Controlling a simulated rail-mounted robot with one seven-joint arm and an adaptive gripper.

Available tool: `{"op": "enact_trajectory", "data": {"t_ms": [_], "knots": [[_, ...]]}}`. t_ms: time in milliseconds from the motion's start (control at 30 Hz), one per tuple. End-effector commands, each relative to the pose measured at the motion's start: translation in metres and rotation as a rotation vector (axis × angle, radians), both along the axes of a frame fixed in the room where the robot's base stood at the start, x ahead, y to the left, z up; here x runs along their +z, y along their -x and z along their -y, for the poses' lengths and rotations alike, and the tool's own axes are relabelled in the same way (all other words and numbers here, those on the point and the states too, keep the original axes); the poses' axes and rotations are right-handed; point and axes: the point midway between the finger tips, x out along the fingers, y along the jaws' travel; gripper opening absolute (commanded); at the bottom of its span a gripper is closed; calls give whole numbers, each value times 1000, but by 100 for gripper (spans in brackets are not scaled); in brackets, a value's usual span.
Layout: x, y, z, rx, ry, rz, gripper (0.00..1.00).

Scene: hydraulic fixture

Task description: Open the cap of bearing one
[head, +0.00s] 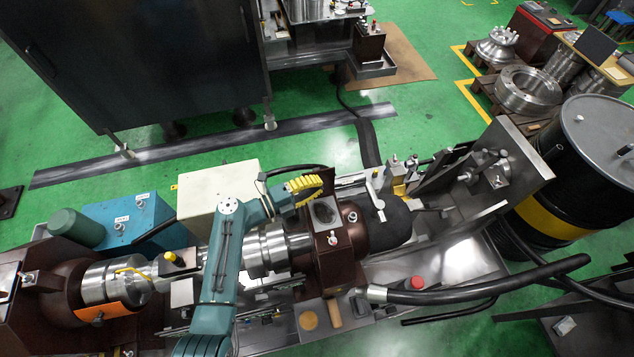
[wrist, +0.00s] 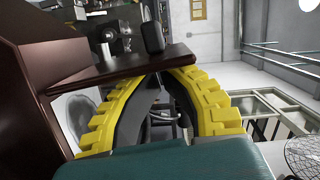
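A brown bearing housing (head: 340,248) stands right of centre in the head view, with a dark oval on its top face and small light knobs. I cannot tell which bearing is number one. My gripper (head: 305,188) has yellow ribbed fingers and is beside the upper left of this housing. In the wrist view, the two fingers of my gripper (wrist: 160,80) bow outward and converge beneath a brown plate (wrist: 125,70), which hides their tips. A black upright knob (wrist: 152,38) stands on or behind the plate. Whether the fingers touch the plate is unclear.
A second brown housing (head: 62,290) sits at the lower left, beside a steel cylinder (head: 112,282). A black hose (head: 480,292) runs off to the right. A black drum (head: 580,165) stands at the right.

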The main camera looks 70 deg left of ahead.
Motion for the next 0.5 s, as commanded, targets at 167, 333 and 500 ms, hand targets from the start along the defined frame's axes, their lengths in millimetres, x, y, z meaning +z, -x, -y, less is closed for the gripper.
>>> {"op": "enact_trajectory", "data": {"t_ms": [167,333,500], "knots": [[12,-1,28,-6,6,-2,0],[3,34,45,2,2,0,0],[5,74,53,0,1,0,0]]}}
